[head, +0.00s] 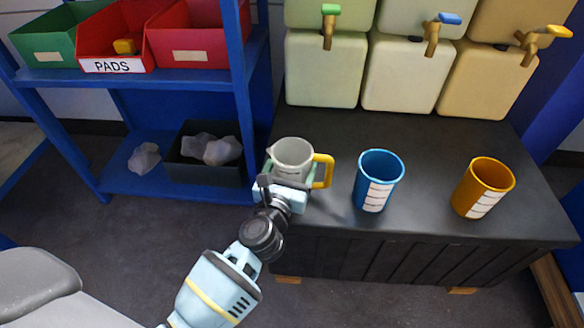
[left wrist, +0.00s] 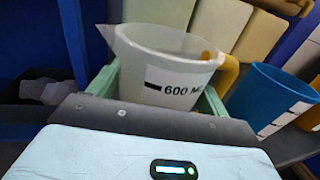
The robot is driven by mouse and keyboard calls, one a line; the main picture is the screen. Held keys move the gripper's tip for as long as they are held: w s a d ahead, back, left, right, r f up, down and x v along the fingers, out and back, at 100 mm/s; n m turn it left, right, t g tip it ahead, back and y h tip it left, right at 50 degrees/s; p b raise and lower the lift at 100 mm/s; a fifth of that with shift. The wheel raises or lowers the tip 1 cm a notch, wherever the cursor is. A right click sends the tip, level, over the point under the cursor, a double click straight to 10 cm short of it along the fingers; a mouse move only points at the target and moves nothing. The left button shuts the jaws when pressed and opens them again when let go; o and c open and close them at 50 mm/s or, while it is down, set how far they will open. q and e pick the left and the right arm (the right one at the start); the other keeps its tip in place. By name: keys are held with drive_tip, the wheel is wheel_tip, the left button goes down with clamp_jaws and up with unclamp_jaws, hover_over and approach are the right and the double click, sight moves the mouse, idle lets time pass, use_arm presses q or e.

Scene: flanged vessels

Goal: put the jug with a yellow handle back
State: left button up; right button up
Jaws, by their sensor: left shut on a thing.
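The jug with a yellow handle (head: 292,157) is a pale, translucent cup with a spout, at the left end of the dark bench top. Its yellow handle (head: 323,171) points right. My left gripper (head: 290,178) is shut around the jug's body from the front. In the left wrist view the jug (left wrist: 165,62) stands upright between the green fingers, with a "600 M…" label facing the camera. Something small and yellow-orange shows at its rim. Whether its base touches the bench is hidden by the gripper. My right gripper is not in view.
A blue cup (head: 378,181) and an orange cup (head: 482,188) stand to the right on the dark bench (head: 440,140). Tanks with taps (head: 405,75) stand behind. A blue shelf (head: 150,78) with bins is at left. The bench between the cups is clear.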

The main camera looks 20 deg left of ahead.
use_arm(q)
drive_tip(key=shift+f, duration=0.15)
drive_tip(key=o, duration=1)
drive_tip(key=shift+o, duration=0.9)
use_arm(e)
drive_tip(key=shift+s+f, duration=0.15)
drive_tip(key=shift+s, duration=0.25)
use_arm(q)
drive_tip(key=s+d, duration=0.1)
drive_tip(key=s, duration=1.1)
drive_tip(key=shift+r+p, duration=0.2)
drive_tip(key=shift+p, duration=0.15)
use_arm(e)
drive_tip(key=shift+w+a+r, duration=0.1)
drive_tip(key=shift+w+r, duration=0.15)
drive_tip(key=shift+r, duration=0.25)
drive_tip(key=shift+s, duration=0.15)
